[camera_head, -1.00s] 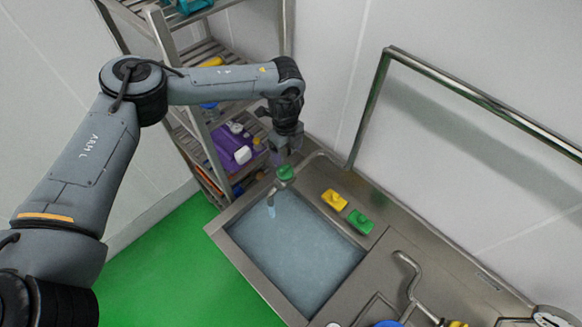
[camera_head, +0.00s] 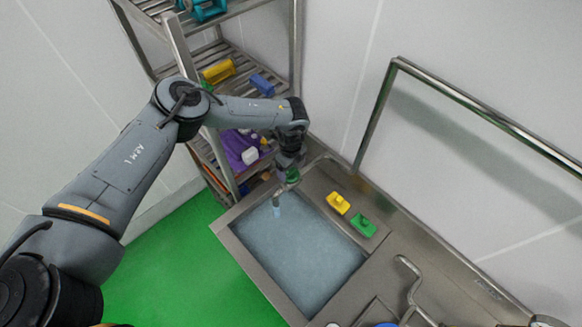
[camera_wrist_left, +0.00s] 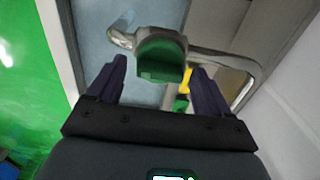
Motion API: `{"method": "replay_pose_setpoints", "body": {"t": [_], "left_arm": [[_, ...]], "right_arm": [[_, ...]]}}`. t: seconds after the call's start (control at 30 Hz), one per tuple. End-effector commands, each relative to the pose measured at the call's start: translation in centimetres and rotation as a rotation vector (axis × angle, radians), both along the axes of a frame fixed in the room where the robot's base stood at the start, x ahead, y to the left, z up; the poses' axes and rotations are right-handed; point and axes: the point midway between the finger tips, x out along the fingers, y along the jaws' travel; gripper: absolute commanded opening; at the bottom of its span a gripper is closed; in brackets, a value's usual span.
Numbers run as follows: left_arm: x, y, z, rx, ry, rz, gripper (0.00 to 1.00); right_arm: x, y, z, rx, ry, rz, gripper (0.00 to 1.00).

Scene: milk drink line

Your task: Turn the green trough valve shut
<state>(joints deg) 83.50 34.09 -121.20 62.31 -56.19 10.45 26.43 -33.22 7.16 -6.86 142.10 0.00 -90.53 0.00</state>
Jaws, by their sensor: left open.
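The green trough valve (camera_head: 292,175) sits on the metal pipe at the trough's back left corner. In the left wrist view the green valve knob (camera_wrist_left: 161,57) shows between and just beyond my fingers. My left gripper (camera_head: 287,166) is right above the valve in the head view, and its fingers (camera_wrist_left: 158,82) are open on either side of it in the wrist view. I cannot tell whether they touch it. Water (camera_head: 277,208) runs from the spout into the full trough (camera_head: 268,270). My right gripper is not in view.
A yellow block (camera_head: 338,203) and a green block (camera_head: 362,224) lie on the steel ledge right of the trough. A metal shelf rack with a purple container (camera_head: 238,147) stands at the left. Another curved tap (camera_head: 410,275) rises at the lower right.

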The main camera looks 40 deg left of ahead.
Motion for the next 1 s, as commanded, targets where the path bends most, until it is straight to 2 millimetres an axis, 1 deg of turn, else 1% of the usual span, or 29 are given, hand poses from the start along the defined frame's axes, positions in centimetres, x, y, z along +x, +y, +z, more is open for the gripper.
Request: {"method": "replay_pose_setpoints", "body": {"t": [0.27, 0.3, 0.57, 0.6, 0.67, 0.87, 1.0], "left_arm": [[0.00, 0.00, -0.18, 0.000, 0.000, 0.000, 0.80], [0.00, -0.01, -0.18, 0.000, 0.000, 0.000, 0.78], [-0.01, -0.01, -0.16, 0.000, 0.000, 0.000, 0.38], [-0.01, -0.01, -0.16, 0.000, 0.000, 0.000, 0.32], [-0.01, -0.01, -0.16, 0.000, 0.001, 0.000, 0.24], [-0.01, -0.02, -0.16, -0.001, 0.001, -0.011, 0.24], [-0.01, -0.03, -0.18, -0.002, 0.001, -0.049, 0.24]], "right_arm": [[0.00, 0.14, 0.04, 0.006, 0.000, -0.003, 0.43], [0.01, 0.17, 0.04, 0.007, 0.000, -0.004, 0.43], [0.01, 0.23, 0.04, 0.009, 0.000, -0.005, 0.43], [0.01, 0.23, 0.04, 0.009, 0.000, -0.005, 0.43], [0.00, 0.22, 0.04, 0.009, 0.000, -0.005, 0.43], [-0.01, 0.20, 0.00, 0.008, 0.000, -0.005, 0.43], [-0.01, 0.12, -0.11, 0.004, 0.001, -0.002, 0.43]]}}
